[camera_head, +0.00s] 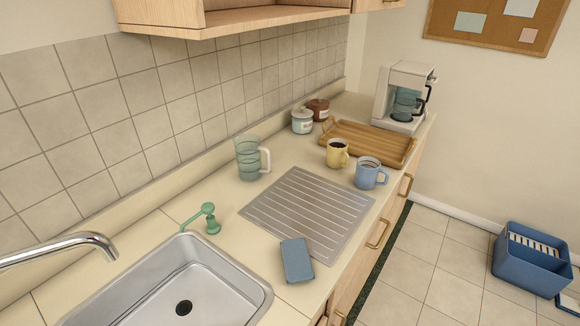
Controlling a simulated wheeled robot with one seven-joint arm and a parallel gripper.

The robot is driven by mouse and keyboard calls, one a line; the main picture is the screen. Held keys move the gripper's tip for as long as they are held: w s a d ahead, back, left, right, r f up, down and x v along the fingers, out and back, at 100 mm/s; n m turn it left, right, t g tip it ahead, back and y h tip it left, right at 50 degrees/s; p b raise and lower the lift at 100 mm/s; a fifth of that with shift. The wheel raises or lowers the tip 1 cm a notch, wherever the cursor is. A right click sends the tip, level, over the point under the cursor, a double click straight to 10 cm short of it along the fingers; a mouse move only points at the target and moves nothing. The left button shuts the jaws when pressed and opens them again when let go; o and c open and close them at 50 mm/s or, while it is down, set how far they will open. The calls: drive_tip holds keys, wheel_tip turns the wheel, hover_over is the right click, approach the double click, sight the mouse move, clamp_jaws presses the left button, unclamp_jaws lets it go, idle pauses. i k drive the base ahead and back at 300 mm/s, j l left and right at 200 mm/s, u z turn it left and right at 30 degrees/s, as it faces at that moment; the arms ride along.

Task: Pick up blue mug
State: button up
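The blue mug (368,175) stands upright on the counter, at the far right corner of the ribbed metal drainboard. It is close to the counter's front edge. Its handle points right, and something dark shows inside its rim. A yellow mug (337,153) with dark contents stands just behind it to the left, with a small gap between them. My gripper does not show in this view.
A wooden tray (399,150) and a coffee maker (402,95) are behind the mugs. A glass pitcher (248,158), a sink (178,290), a faucet (62,245) and a blue sponge or cloth (296,260) lie nearer. The drainboard (305,212) is mostly bare. A blue bin (530,262) sits on the floor.

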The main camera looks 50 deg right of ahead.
sight(367, 169)
drive_tip(key=z, duration=1.35)
drive_tip(key=i+u, duration=0.6)
drive_tip(key=u, duration=0.2)
